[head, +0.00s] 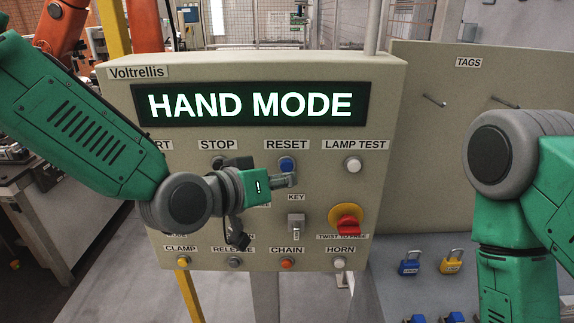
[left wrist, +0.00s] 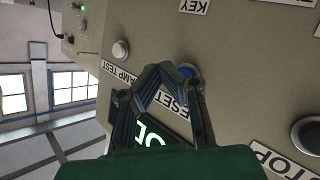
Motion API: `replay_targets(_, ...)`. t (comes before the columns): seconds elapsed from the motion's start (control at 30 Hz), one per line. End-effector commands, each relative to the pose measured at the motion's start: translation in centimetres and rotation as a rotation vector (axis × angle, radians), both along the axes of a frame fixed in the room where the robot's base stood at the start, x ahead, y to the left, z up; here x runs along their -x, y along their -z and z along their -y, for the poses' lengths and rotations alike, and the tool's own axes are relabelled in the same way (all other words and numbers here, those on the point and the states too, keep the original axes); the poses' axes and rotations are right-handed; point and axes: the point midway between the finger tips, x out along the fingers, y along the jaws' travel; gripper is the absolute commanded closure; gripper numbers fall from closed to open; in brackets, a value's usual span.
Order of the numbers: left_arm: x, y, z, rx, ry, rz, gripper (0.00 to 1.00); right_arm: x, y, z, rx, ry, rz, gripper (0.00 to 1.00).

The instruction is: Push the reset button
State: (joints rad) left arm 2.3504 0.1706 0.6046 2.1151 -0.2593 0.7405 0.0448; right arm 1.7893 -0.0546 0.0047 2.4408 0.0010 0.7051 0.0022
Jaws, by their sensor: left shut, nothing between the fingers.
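The reset button (head: 287,163) is a blue round button under the RESET label (head: 287,145) on the beige control panel (head: 180,95). My left gripper (head: 290,180) is shut and empty, just below the button in the head view. In the left wrist view the reset button (left wrist: 188,70) shows as a bit of blue right beside the shut fingertips (left wrist: 172,70), partly hidden by them. I cannot tell whether the fingertips touch it. My right arm stands at the right of the head view, its gripper out of view.
The display (head: 250,104) reads HAND MODE. The white lamp test button (head: 353,164) is to the right; a red twist knob (head: 347,224) and key switch (head: 296,226) sit below. A TAGS board (head: 430,150) and padlocks (head: 452,262) are at the right.

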Motion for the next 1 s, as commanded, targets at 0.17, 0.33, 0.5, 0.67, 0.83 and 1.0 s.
replay_targets(0.17, 1.9, 0.0, 0.0, -0.002, 0.002, 0.0, 1.0, 0.0, 0.0, 0.0, 0.0, 0.0, 0.0, 0.4)
replay_targets(0.33, 3.6, 0.0, 0.0, -0.003, 0.003, 0.0, 1.0, 0.0, 0.1, 0.0, 0.0, 0.0, 0.0, 0.4)
replay_targets(0.5, 5.0, 0.0, 0.0, -0.001, 0.002, -0.001, 1.0, 0.0, 0.1, 0.0, 0.0, 0.0, 0.0, 0.4)
replay_targets(0.67, 5.4, 0.0, 0.0, -0.001, 0.002, 0.0, 1.0, 0.0, 0.1, 0.0, 0.0, 0.0, 0.0, 0.4)
replay_targets(0.83, 5.4, 0.0, 0.0, -0.001, 0.002, 0.0, 1.0, 0.0, 0.1, 0.0, 0.0, 0.0, 0.0, 0.4)
replay_targets(1.0, 5.4, 0.0, 0.0, -0.001, 0.002, 0.0, 1.0, 0.0, 0.1, 0.0, 0.0, 0.0, 0.0, 0.4)
